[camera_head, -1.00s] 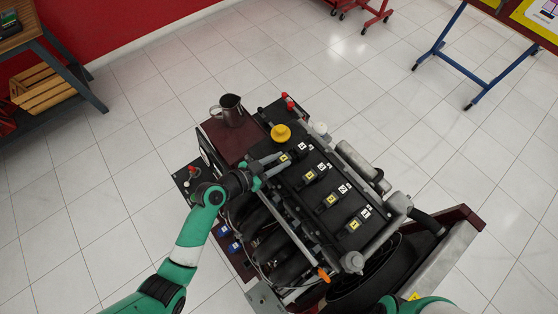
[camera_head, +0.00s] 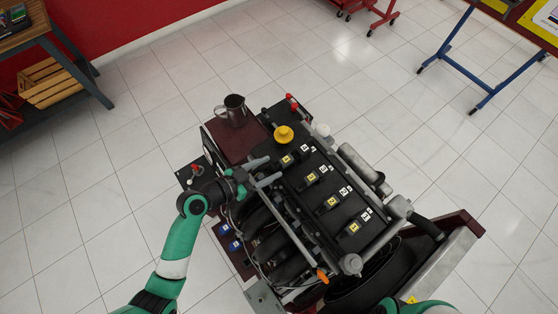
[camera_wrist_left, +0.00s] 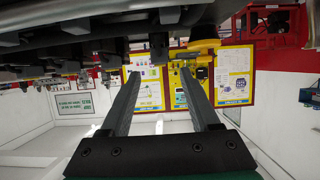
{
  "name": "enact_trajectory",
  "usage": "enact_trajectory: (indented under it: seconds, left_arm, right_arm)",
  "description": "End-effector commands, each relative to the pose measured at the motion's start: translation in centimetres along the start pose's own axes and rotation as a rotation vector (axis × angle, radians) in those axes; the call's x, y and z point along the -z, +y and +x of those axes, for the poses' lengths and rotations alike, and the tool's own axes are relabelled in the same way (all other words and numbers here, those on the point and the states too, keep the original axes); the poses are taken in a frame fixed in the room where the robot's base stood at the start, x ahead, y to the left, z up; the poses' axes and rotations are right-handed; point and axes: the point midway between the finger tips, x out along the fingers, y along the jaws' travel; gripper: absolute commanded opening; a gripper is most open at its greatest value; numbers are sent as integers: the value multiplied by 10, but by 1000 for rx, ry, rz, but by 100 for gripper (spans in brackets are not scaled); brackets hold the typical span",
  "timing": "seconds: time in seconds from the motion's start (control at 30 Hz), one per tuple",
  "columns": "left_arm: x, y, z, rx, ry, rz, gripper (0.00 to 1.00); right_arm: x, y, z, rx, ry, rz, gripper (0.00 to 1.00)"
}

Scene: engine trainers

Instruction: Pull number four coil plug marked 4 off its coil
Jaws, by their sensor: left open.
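The engine has a row of black coils with yellow-labelled plugs. The far coil plug (camera_head: 287,160), beside the yellow cap, sits at the end of the row, where I take number four to be; its mark is too small to read surely. It appears seated at its coil. My left gripper (camera_head: 265,170) is open, to the left of that plug and apart from it, over the engine's left edge. In the left wrist view the two fingers (camera_wrist_left: 158,88) are spread with nothing between them. My right gripper is out of view; only part of that arm shows at the bottom.
Other plugs (camera_head: 311,178) run down the row toward the front. A yellow cap (camera_head: 283,134) and a metal jug (camera_head: 233,111) stand near the far end. A grey rail (camera_head: 297,232) runs along the engine's left side.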

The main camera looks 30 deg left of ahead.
Motion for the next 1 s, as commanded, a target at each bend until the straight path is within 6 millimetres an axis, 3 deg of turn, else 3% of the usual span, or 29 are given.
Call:
enact_trajectory:
  seconds: [0.13, 0.3, 1.0]
  left_arm:
    - [6, -1, -40, 4, -2, -3, 62]
    - [5, 0, -57, 0, -2, -3, 62]
    - [0, 3, -59, -7, 0, 3, 62]
  right_arm:
    - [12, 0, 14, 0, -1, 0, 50]
    - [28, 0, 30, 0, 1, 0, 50]
    - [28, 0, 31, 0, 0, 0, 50]
